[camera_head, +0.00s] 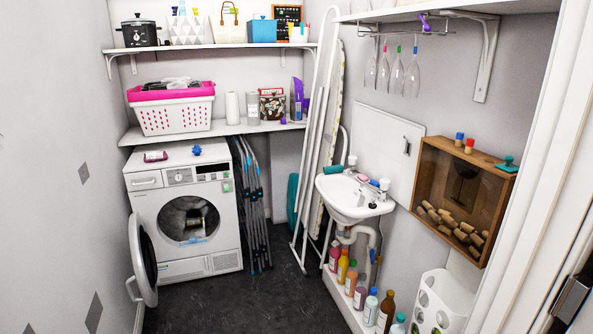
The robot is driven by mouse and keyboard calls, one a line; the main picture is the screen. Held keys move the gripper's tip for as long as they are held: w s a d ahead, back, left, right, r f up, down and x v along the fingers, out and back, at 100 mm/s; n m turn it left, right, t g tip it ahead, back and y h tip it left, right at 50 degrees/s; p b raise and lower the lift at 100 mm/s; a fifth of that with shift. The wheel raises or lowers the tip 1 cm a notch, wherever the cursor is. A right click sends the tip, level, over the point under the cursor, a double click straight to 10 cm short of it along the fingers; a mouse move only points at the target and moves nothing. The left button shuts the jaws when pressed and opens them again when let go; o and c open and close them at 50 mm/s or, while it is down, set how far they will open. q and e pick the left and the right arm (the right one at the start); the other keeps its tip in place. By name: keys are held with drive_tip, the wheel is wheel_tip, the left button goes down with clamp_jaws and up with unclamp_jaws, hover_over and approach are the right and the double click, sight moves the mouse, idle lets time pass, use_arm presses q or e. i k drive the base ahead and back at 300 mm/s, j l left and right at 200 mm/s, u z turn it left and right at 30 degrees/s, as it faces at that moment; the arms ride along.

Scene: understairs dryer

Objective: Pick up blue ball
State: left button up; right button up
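A small blue ball with a knobbly, spiky-looking surface (197,151) rests on the white top of the front-loading dryer (184,210). Neither of my grippers can be clearly made out in the head view. A dark shape at the lower right edge is cut off, and I cannot tell what it is.
The dryer's round door (144,262) hangs open to the left front. A shelf (218,129) with a laundry basket (172,110) runs above the dryer. Folded racks (251,200) lean at its right. A sink (350,198) and bottles stand further right. The dark floor ahead is clear.

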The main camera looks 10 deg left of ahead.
sight(196, 149)
drive_tip(key=i+j+u, duration=0.15)
drive_tip(key=i+u, duration=0.35)
drive_tip(key=i, duration=0.5)
drive_tip(key=i+l+u, duration=0.2)
drive_tip(key=i+u, duration=0.3)
drive_tip(key=i, duration=0.5)
